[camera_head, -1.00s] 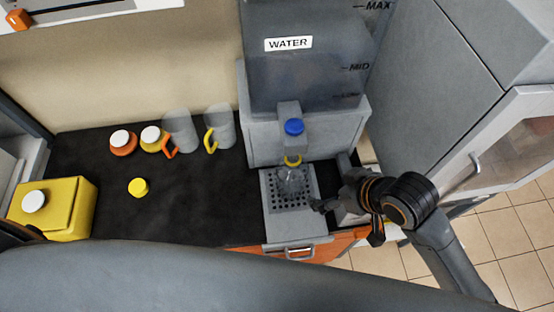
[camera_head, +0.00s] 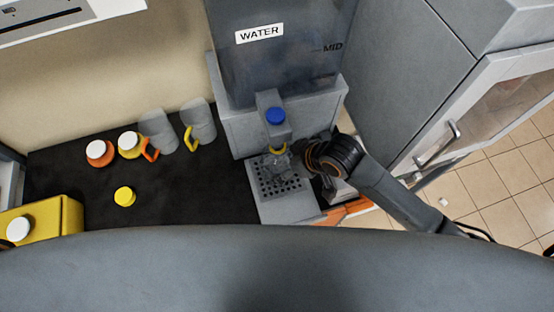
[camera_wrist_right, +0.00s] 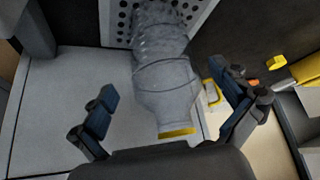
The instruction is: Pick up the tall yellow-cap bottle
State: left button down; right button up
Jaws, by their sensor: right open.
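A clear bottle (camera_head: 277,164) with a yellow ring at its mouth stands on the perforated drip tray (camera_head: 287,204), under the blue-topped tap (camera_head: 275,116) of the water tank. In the right wrist view the bottle (camera_wrist_right: 165,85) lies between the two fingers of my right gripper (camera_wrist_right: 170,110), with visible space on both sides. My right gripper (camera_head: 303,160) is open, just to the right of the bottle in the head view. A loose yellow cap (camera_head: 125,196) sits on the black counter. My left gripper is not in view.
The grey tank labelled WATER (camera_head: 280,45) rises behind the tray. Two white-lidded containers (camera_head: 100,152) and two clear jugs (camera_head: 200,122) stand at the back left. A yellow canister (camera_head: 55,216) is at far left. A grey cabinet (camera_head: 400,70) stands at right.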

jog(key=shift+a+f+p, duration=0.25)
jog(key=shift+f+p, duration=0.05)
jog(key=shift+f, duration=0.05)
jog(key=p+x, duration=0.1)
jog(key=x, duration=0.2)
jog(key=shift+s, duration=0.1)
jog(key=shift+a+f, duration=0.15)
jog(key=shift+f, duration=0.25)
jog(key=c, duration=0.6)
jog(key=shift+r, duration=0.1)
jog(key=c, duration=1.1)
